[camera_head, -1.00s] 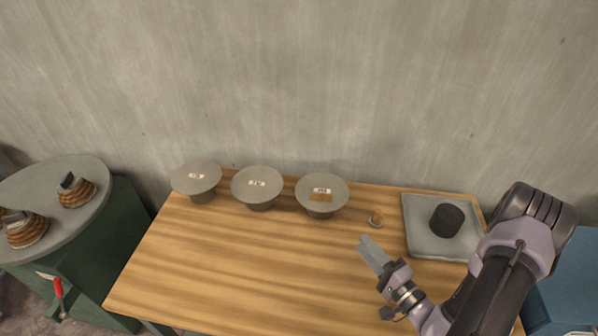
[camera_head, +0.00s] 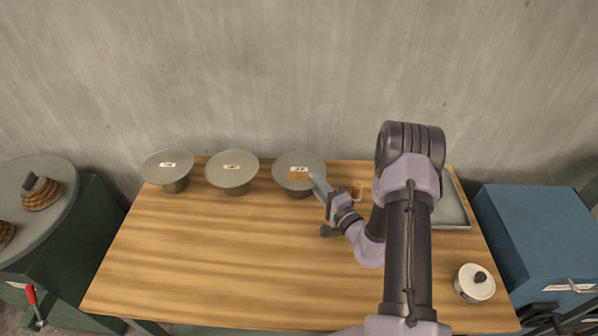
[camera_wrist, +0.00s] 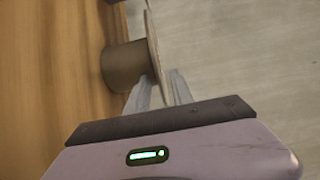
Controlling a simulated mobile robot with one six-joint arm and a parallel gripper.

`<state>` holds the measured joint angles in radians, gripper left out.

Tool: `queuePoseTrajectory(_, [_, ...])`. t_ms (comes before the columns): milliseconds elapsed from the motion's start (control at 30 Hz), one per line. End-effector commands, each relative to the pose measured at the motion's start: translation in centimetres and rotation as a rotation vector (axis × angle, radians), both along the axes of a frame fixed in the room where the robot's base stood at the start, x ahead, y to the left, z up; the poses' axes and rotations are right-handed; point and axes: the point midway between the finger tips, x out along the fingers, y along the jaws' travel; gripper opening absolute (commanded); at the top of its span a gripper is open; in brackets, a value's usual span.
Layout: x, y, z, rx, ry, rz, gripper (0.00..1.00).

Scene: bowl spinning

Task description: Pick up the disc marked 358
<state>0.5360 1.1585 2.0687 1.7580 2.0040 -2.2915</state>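Three grey discs stand in a row on short round pedestals at the back of the table: a left disc (camera_head: 167,160), a middle disc (camera_head: 232,163) and a right disc (camera_head: 290,160). Each has a small white label; the digits are too small to read surely, so I cannot tell which is 358. The right disc also has a brown patch under its label. My gripper (camera_head: 313,180) is at the right disc's front right rim. In the wrist view a disc (camera_wrist: 155,45) shows edge-on, its rim reaching between my parted fingers (camera_wrist: 162,90). Contact is not clear.
The wooden table (camera_head: 210,260) is clear in front. A small brown item (camera_head: 357,191) lies right of my gripper. My arm partly hides a grey tray (camera_head: 455,208). A white lidded pot (camera_head: 474,282) stands front right. A blue cabinet (camera_head: 535,245) stands right.

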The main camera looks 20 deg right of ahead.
Motion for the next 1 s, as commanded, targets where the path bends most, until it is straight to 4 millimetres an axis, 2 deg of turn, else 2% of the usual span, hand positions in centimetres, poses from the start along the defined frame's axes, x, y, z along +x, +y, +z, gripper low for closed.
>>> queuePoseTrajectory(200, [0.25, 0.03, 0.05, 0.001, 0.000, -0.001, 0.28])
queuePoseTrajectory(367, [0.22, 0.03, 0.04, 0.001, 0.000, 0.000, 0.00])
queuePoseTrajectory(1000, [0.20, 0.03, 0.03, 0.000, 0.000, 0.000, 0.00])
